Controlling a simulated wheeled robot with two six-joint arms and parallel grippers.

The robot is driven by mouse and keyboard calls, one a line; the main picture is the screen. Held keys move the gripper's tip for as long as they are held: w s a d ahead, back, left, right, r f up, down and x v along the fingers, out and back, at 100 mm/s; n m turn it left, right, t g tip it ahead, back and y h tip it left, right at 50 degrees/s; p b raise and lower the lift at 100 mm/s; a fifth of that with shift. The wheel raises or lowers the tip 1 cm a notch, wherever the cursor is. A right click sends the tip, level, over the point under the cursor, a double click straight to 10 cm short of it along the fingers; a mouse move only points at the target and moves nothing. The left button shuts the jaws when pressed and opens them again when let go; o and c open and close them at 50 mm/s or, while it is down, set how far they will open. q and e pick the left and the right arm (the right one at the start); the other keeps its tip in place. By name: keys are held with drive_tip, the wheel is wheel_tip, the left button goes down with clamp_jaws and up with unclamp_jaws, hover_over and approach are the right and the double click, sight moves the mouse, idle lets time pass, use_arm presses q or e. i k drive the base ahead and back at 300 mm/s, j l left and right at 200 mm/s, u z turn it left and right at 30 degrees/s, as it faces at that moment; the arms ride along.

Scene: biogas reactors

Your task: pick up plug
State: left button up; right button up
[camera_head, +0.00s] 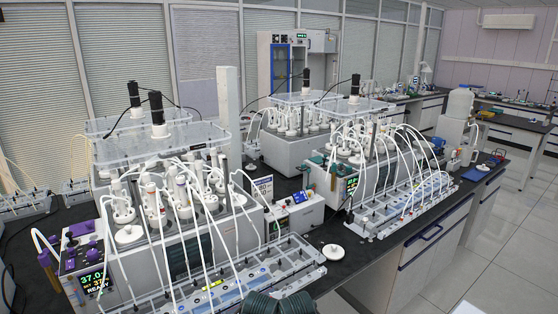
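A small white round plug (333,252) with a raised knob lies on the black bench top, near the front edge, right of the front reactor's tube rack. Nothing touches it. A similar white round piece (129,235) sits on the front left reactor. Neither of my grippers shows in the head view.
The front left reactor (190,235) with white tubes and a clear tube rack (285,268) stand left of the plug. Another tube rack (405,205) stands right behind it. A small control box (298,212) is behind. The black bench (350,276) is bare around the plug.

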sight(332, 252)
drive_tip(key=i+l+z, duration=0.35)
drive_tip(key=i+l, duration=0.9)
drive_tip(key=i, duration=0.1)
